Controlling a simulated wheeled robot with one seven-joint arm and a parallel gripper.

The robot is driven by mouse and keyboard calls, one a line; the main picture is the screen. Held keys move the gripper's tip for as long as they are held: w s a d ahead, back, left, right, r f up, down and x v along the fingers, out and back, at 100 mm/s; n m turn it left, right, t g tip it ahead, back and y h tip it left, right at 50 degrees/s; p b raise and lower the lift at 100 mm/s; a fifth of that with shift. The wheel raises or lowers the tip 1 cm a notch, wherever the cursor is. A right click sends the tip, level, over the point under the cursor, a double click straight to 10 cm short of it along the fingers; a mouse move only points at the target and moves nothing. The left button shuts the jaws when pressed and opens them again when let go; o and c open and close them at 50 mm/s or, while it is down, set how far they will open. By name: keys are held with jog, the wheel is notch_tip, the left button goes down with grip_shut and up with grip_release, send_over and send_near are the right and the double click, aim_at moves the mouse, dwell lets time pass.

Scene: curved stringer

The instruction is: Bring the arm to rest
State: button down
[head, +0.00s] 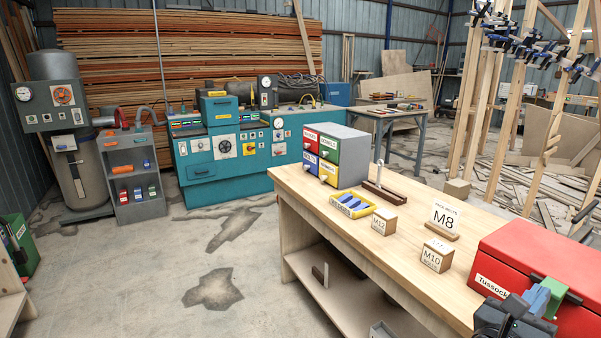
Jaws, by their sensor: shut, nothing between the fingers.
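My gripper (544,297) is at the lower right, in front of the red box (545,262) labelled "Tussock". Its dark body is cut off by the bottom edge of the picture. Its blue and green fingers are together, with nothing seen between them. The gripper hides part of the red box's front. I cannot tell whether it touches the box.
A wooden workbench (415,233) runs along the right. On it stand a four-colour drawer cabinet (350,150), a yellow tray (336,209) of blue pieces, wooden M12 (384,222) and M10 (437,255) blocks, and an M8 sign (444,217). Floor to the left is open.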

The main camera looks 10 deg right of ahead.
jog(key=s+a+f+m+t+y, duration=0.1)
jog(key=s+a+m+t+y, duration=0.1)
jog(key=s+a+m+y, duration=0.4)
jog(key=s+a+f+m+t+y, duration=0.2)
jog(key=s+a+m+y, duration=0.4)
jog(key=s, duration=0.9)
jog(key=s+a+f+m+t+y, duration=0.2)
jog(key=s+a+m+y, duration=0.4)
jog(key=s+a+m, duration=0.4)
jog(key=s+m+t, duration=0.1)
jog(key=m, duration=0.2)
jog(key=shift+y, duration=0.3)
